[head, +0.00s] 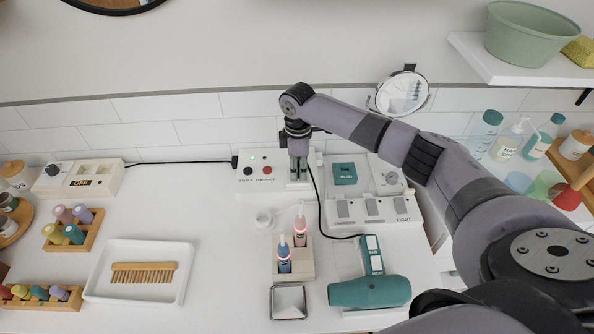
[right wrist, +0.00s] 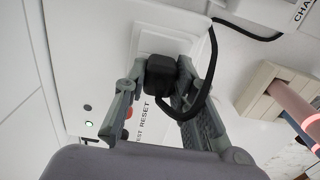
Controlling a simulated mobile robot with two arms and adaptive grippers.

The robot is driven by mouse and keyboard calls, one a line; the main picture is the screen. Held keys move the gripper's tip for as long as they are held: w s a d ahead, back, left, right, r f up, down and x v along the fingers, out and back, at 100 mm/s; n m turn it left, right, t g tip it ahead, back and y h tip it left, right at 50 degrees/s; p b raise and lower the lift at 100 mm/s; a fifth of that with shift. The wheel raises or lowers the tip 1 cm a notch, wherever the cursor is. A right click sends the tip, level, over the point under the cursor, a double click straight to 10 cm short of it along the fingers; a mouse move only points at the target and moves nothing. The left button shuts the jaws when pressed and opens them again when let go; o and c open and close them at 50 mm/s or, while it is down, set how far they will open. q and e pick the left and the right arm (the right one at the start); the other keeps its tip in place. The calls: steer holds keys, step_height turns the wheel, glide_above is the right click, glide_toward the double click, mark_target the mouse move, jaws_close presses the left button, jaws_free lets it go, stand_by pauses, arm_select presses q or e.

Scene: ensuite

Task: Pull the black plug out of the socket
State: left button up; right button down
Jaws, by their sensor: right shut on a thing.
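My right gripper (head: 298,172) points down at the right end of the white socket box (head: 250,184), which carries test and reset buttons. In the right wrist view my right gripper (right wrist: 166,90) is shut on the black plug (right wrist: 160,72), one finger on each side. The plug is against the pale raised socket face (right wrist: 172,42). Its prongs are hidden, so I cannot tell how deep it sits. A black cord (right wrist: 207,75) loops from the plug beside the right finger. In the head view the gripper hides the plug. My left gripper is not in view.
The cord runs down to a teal hair dryer (head: 370,291). A wooden holder (head: 293,270) with two lit handles stands in front of the box. A switch panel (head: 375,210) is close on the right. A white tray (head: 95,285) with a comb lies at left.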

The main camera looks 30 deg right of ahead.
mark_target(298, 167)
steer(key=shift+w+r+p, duration=0.1)
steer(key=shift+r+p, duration=0.45)
steer(key=shift+r, duration=0.25)
steer(key=shift+r+p, duration=1.15)
steer(key=shift+p, duration=0.25)
step_height(298, 167, up, 6)
steer(key=p, duration=0.6)
